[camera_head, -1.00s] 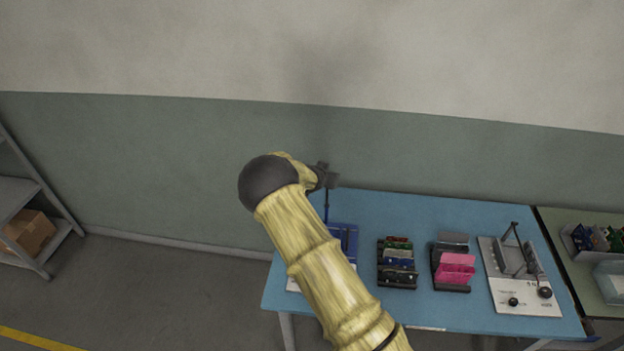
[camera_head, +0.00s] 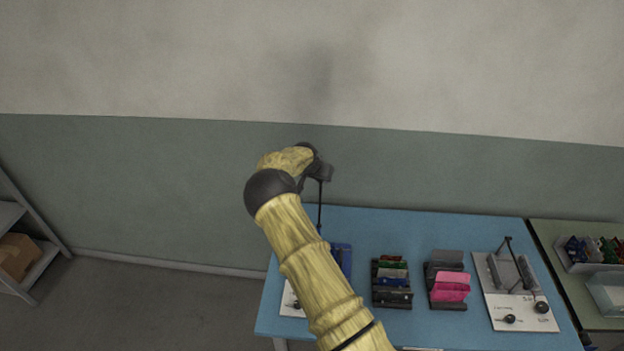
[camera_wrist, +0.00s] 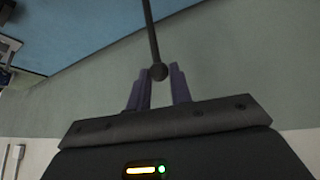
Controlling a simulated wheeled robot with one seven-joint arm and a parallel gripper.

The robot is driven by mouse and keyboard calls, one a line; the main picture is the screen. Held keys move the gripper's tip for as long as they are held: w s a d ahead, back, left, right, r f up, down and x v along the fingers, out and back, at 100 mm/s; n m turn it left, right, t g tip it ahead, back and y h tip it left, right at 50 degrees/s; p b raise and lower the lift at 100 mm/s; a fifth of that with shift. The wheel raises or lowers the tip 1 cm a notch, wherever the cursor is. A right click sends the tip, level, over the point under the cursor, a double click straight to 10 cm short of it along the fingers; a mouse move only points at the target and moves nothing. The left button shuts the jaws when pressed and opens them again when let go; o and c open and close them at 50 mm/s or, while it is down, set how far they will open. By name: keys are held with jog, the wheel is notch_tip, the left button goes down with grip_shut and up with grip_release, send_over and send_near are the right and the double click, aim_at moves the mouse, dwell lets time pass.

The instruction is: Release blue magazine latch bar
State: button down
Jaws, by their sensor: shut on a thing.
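The blue magazine (camera_head: 342,258) stands at the left end of the blue table, mostly hidden behind my arm. Its thin dark latch bar (camera_head: 320,208) rises upright behind it to my gripper (camera_head: 323,173). In the wrist view the bar (camera_wrist: 151,35) ends in a dark round knob (camera_wrist: 158,72) at the tips of my purple-grey fingers. My gripper (camera_wrist: 160,88) is shut on the bar at this knob end. The bar's lower end and the inside of the magazine are hidden.
On the blue table (camera_head: 390,222) stand a rack of coloured boards (camera_head: 392,282), a holder with pink pieces (camera_head: 450,287) and a grey magazine on a white base (camera_head: 512,280). A bin of parts (camera_head: 594,252) is at the right. The wall is close behind.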

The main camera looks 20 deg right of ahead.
jog(key=shift+w+d+r, duration=0.25)
jog(key=shift+w+r, duration=0.1)
jog(key=shift+w, duration=0.2)
jog(key=c, duration=1.5)
grip_release()
jog(key=shift+o, duration=1.2)
jog(key=shift+w+f, duration=0.3)
jog(key=shift+f, duration=0.1)
jog(key=shift+s+a+r, duration=0.15)
jog(key=shift+s+a, duration=0.05)
jog(key=shift+s, duration=0.1)
jog(key=b+v, duration=0.6)
jog(key=v, duration=1.1)
jog(key=shift+w+r, duration=0.2)
jog(key=shift+w, duration=0.05)
jog(key=shift+d, duration=0.15)
